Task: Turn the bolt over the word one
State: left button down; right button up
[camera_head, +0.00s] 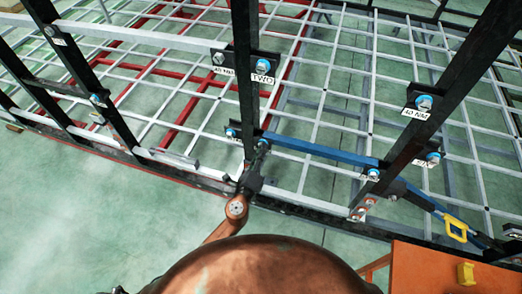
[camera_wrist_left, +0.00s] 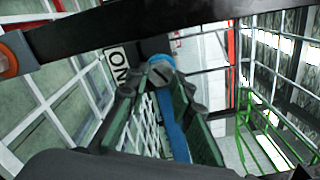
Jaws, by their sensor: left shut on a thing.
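My left gripper (camera_head: 257,163) reaches up from the bottom to the lower end of a black upright, where a blue crossbar (camera_head: 312,149) joins it. In the left wrist view, the gripper's dark green fingers (camera_wrist_left: 160,84) close around a bolt (camera_wrist_left: 160,68) with a blue collar. A white label (camera_wrist_left: 117,66) reading "ON", its end cut off by the gripper, lies beside this bolt. In the head view, the gripper and the upright mostly hide this bolt and its label. My right gripper is not in view.
Another bolt (camera_head: 262,66) sits above a "TWO" label on the same upright. Other bolts stand at the "40 NM" label (camera_head: 223,70) and the "10 NM" label (camera_head: 415,113). Black uprights and a white grid crowd the space. An orange surface (camera_head: 435,270) stands at the lower right.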

pick_arm(q)
jog(key=shift+a+f+m+p, duration=0.15)
jog(key=shift+m+p, duration=1.85)
jog(key=shift+m, duration=2.55)
jog(key=shift+a+f+m+p, duration=0.15)
jog(key=shift+m+p, duration=1.8)
jog(key=shift+m, duration=2.6)
jog(key=shift+d, duration=0.1)
jog(key=c, duration=2.1)
grip_release()
jog(key=o, duration=0.4)
jog(key=shift+s+r, duration=0.15)
jog(key=shift+r, duration=0.05)
